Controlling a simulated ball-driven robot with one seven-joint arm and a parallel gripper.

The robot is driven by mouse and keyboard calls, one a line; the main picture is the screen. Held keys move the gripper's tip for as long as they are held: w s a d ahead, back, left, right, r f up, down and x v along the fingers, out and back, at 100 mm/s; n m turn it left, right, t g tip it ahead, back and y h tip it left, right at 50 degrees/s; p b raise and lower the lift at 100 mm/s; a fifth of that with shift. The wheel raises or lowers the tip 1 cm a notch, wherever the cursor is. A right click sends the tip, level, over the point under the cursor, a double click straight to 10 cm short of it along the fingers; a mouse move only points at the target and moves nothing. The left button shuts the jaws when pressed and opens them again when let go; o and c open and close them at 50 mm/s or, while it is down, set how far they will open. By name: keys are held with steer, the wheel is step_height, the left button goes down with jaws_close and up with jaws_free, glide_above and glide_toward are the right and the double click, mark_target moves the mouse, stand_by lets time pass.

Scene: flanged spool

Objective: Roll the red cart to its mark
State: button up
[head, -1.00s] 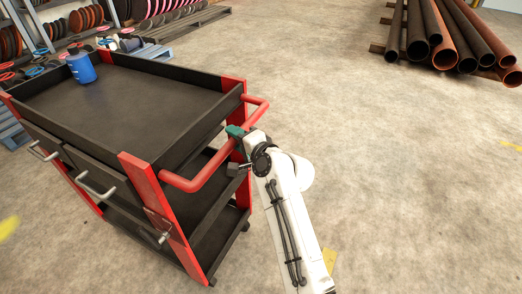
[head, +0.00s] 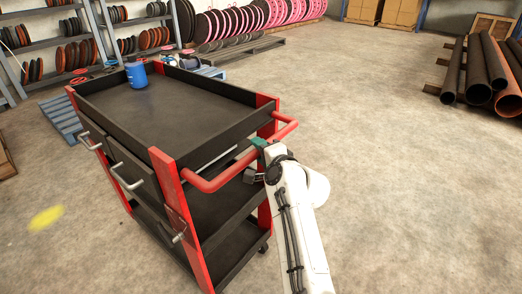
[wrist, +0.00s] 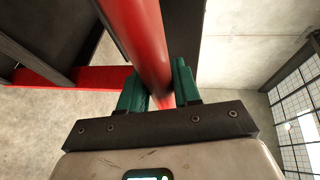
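The red cart (head: 182,176) is a black, shelved trolley with red corner posts, standing at left centre in the head view. Its red push handle (head: 222,176) juts from the near right end. My gripper (head: 260,150) is at the handle's right part. In the wrist view, the green fingers of my gripper (wrist: 160,88) lie on either side of the red handle bar (wrist: 146,45) and close on it. A yellow patch (head: 46,217) lies on the floor left of the cart; I cannot tell whether it is the mark.
A blue container (head: 136,74) stands on the cart's top tray. Shelves with spools (head: 75,55) and blue pallets (head: 62,118) are behind and left of the cart. Pipes (head: 480,75) lie at the far right. The floor (head: 385,150) between is clear.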

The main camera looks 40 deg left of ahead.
steer(key=o, duration=0.4)
steer(key=shift+a, duration=0.3)
steer(key=shift+d, duration=0.2)
steer(key=shift+s+d+r+p, duration=0.1)
steer(key=shift+s+d+p, duration=0.15)
steer(key=shift+d, duration=0.25)
steer(key=p+v, duration=0.1)
steer(key=v, duration=0.8)
steer(key=shift+s+d+p, duration=0.15)
steer(key=shift+d+p, duration=0.05)
steer(key=shift+p, duration=0.2)
